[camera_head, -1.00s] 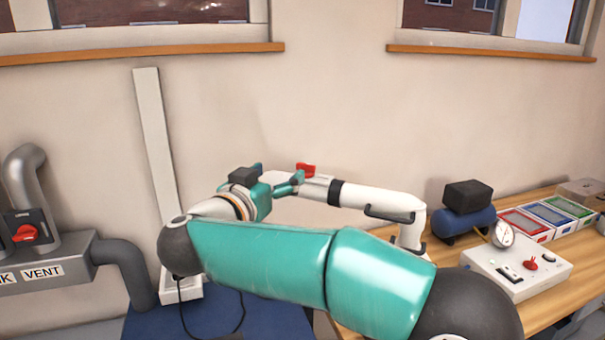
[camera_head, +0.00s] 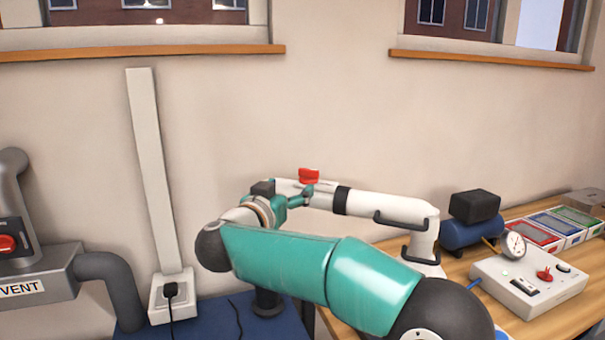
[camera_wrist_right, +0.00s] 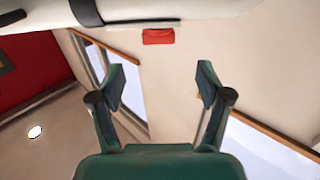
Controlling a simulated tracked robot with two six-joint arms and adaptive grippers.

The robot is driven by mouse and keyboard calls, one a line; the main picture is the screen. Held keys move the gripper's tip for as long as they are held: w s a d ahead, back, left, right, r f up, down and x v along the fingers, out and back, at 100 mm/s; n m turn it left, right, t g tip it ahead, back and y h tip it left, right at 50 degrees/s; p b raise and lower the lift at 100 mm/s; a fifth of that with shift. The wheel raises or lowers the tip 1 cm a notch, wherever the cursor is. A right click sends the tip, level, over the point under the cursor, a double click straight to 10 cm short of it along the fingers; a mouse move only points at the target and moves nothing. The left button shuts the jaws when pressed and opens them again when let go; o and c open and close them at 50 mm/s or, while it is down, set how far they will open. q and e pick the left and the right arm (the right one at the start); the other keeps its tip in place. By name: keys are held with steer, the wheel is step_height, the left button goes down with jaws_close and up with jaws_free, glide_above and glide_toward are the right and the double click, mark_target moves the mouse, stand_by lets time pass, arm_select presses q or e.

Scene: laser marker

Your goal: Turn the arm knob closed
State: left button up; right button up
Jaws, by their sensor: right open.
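The arm knob (camera_head: 309,175) is a small red handle on top of the white jointed arm (camera_head: 385,208), in the middle of the head view. In the right wrist view the red knob (camera_wrist_right: 158,36) sits at the edge of the white tube, beyond the fingertips and roughly centred between them. My right gripper (camera_head: 304,196) is teal and close to the knob, just below it in the head view. In the right wrist view its two fingers (camera_wrist_right: 162,84) are spread apart with nothing between them. My left gripper is not in view.
A grey duct box labelled VENT (camera_head: 30,287) with a red knob (camera_head: 8,243) is at the left. A control box (camera_head: 528,285), gauge (camera_head: 514,245), blue compressor (camera_head: 470,234) and several coloured trays (camera_head: 531,236) sit on the wooden bench at right. A white wall column (camera_head: 155,170) stands behind.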

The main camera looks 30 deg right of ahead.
mark_target(307, 174)
steer(key=p+x, duration=0.1)
steer(key=x, duration=0.8)
steer(key=shift+p, duration=0.35)
